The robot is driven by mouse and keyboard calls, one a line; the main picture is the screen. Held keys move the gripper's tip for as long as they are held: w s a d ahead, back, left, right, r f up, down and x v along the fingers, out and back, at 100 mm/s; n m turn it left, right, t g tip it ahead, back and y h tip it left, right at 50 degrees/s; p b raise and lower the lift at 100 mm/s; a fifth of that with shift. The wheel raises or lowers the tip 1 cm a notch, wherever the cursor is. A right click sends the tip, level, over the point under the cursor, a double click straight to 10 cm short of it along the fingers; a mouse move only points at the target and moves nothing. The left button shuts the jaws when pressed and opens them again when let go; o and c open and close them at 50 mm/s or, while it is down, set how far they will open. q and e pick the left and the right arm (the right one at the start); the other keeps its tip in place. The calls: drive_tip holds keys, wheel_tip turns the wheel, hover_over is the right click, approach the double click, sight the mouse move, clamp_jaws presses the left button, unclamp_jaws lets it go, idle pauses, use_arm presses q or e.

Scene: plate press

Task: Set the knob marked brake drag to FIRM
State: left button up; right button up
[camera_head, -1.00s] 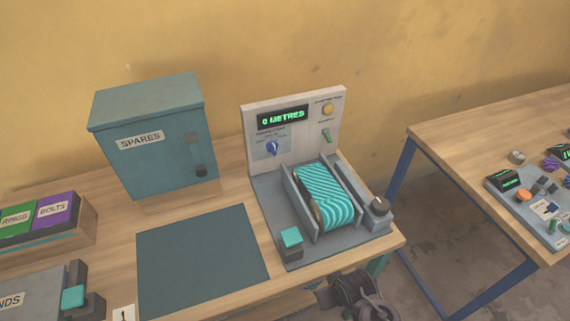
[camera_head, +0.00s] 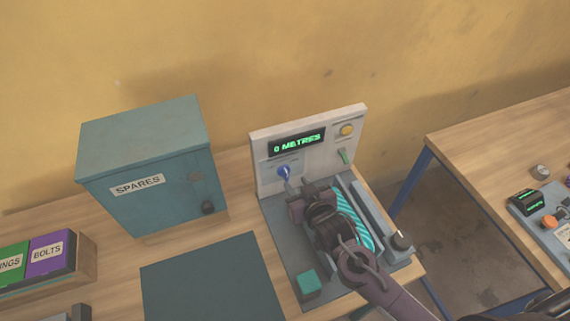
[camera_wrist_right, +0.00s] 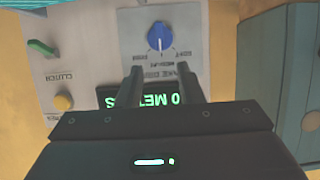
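The blue knob (camera_head: 284,172) is on the upright panel of the press, below the green "0 METRES" display (camera_head: 297,144). In the right wrist view the knob (camera_wrist_right: 160,37) appears upside down, with its white pointer line toward the middle label, which seems to read MEDIUM. The side labels are too blurred to read surely. My right gripper (camera_head: 298,194) is just in front of and below the knob. In the wrist view its two fingers (camera_wrist_right: 160,75) are apart, with nothing between them, and short of the knob. My left gripper is not in view.
A yellow button (camera_head: 347,130) and green clutch lever (camera_head: 343,156) are on the panel's right. The striped teal belt (camera_head: 352,218) lies partly under my arm. A teal block (camera_head: 308,283) and dark knob (camera_head: 401,239) are on the base. The SPARES cabinet (camera_head: 150,170) stands left.

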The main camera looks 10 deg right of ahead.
sight(286, 171)
drive_tip(key=p+x, duration=0.1)
drive_tip(key=x, duration=0.4)
drive_tip(key=shift+w+a+f+p, duration=0.1)
drive_tip(key=shift+w+p, duration=0.3)
drive_tip(key=shift+w+f, duration=0.2)
drive_tip(key=shift+w, duration=0.1)
drive_tip(key=shift+a, duration=0.1)
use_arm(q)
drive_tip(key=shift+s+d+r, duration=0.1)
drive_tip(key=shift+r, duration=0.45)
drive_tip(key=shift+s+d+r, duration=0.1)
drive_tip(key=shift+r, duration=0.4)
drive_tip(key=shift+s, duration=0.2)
use_arm(e)
clamp_jaws()
